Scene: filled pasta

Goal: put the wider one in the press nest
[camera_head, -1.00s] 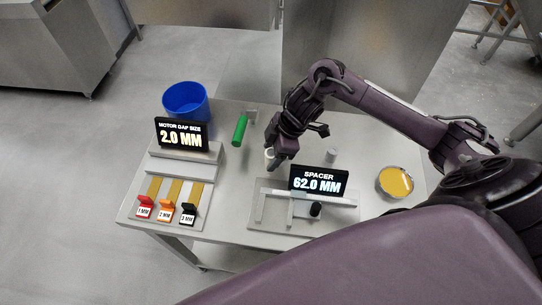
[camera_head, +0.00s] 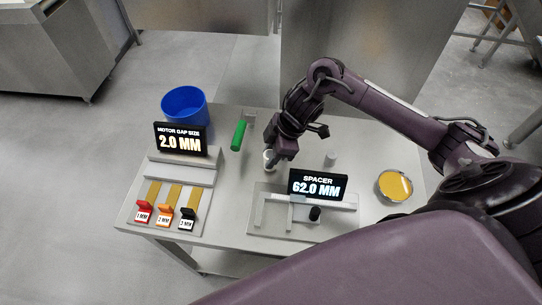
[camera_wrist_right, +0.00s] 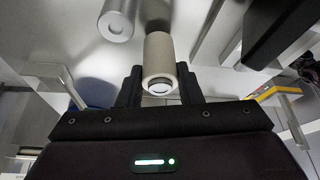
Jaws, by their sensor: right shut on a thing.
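A pale, cream cylinder (camera_head: 269,161) is between the fingers of my right gripper (camera_head: 274,156). The right wrist view shows this pale cylinder (camera_wrist_right: 160,62) with a round hollow-looking end, and the gripper (camera_wrist_right: 160,88) shut on it. I cannot tell whether it touches the table. A grey metal cylinder (camera_head: 331,158) stands apart to the right, behind the spacer display; a metal cylinder (camera_wrist_right: 117,20) also shows in the wrist view. I cannot tell which part is the press nest. My left gripper is not in view.
The "SPACER 62.0 MM" display (camera_head: 317,185) stands on a grey fixture (camera_head: 265,228) with a black knob (camera_head: 315,213). A "2.0 MM" display (camera_head: 180,140), tagged gauges (camera_head: 165,213), blue bin (camera_head: 184,105), green cylinder (camera_head: 238,135) and yellow-filled bowl (camera_head: 394,185) surround it.

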